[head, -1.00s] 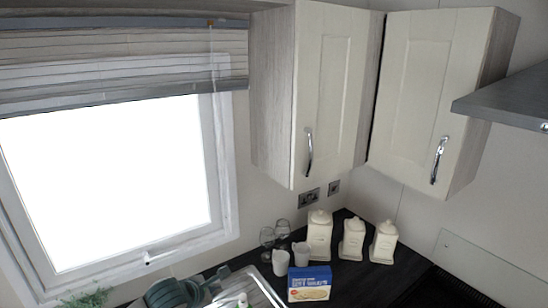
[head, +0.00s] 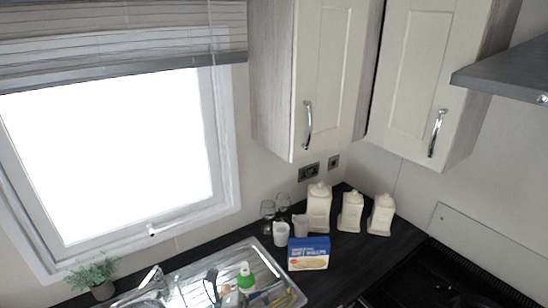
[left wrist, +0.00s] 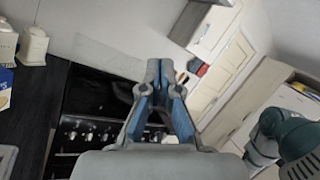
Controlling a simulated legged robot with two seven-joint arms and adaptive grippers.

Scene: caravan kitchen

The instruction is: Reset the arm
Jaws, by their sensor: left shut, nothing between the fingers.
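My left gripper (left wrist: 160,70) shows in the left wrist view with its fingers together and nothing held between them. In that view it is in front of the black hob (left wrist: 105,100), seemingly apart from it. In the head view I cannot clearly make out either gripper. A grey and teal part of my own body shows at the right of the left wrist view. My right gripper is not clearly seen.
The sink drainer (head: 262,262) holds a green-and-white bottle (head: 246,278). Cream canisters (head: 318,208), white cups and a blue box (head: 308,253) stand in the corner. Wall cupboards (head: 415,75) and a cooker hood (head: 505,72) hang above. A potted plant (head: 95,275) stands by the window.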

